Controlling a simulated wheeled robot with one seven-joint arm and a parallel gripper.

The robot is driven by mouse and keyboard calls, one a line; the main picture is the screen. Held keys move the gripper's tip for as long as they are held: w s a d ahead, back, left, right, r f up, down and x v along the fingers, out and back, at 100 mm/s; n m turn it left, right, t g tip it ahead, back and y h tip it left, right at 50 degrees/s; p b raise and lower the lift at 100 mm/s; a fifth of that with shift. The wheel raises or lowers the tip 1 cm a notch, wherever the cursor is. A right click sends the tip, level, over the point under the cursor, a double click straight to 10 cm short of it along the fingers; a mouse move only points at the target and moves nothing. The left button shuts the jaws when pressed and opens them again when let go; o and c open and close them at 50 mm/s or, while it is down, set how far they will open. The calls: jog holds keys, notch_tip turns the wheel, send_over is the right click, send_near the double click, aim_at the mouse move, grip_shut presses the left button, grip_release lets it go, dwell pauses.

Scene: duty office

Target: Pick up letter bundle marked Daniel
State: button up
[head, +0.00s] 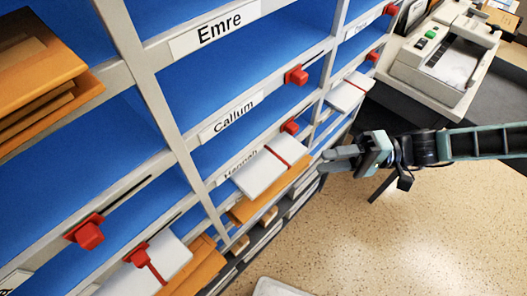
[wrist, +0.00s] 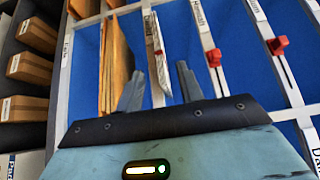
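My gripper (head: 340,158) is at the right front of the shelf rack in the head view, its fingers pointing left toward the compartments. In the wrist view my gripper (wrist: 158,85) is open, with a gap between its fingers. A thin white letter bundle with a red band (wrist: 157,58) shows edge-on in that gap, apparently not clamped. The small label by it is too small to read surely. In the head view, white bundles with red bands lie at the Hannah compartment (head: 270,167) and farther back (head: 349,92). I cannot tell which is marked Daniel.
Orange envelopes (wrist: 115,62) stand left of the gripper's left finger in the wrist view. Red knobs (head: 296,75) stick out from the shelf edges. A grey machine (head: 445,60) stands on the dark counter at the back right. The speckled floor (head: 400,235) is clear.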

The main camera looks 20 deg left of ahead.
aim_at(292, 166)
jog(key=p+x, duration=0.2)
jog(key=x, duration=0.7)
jog(key=shift+s+a+f, duration=0.1)
jog(key=shift+a, duration=0.2)
grip_shut()
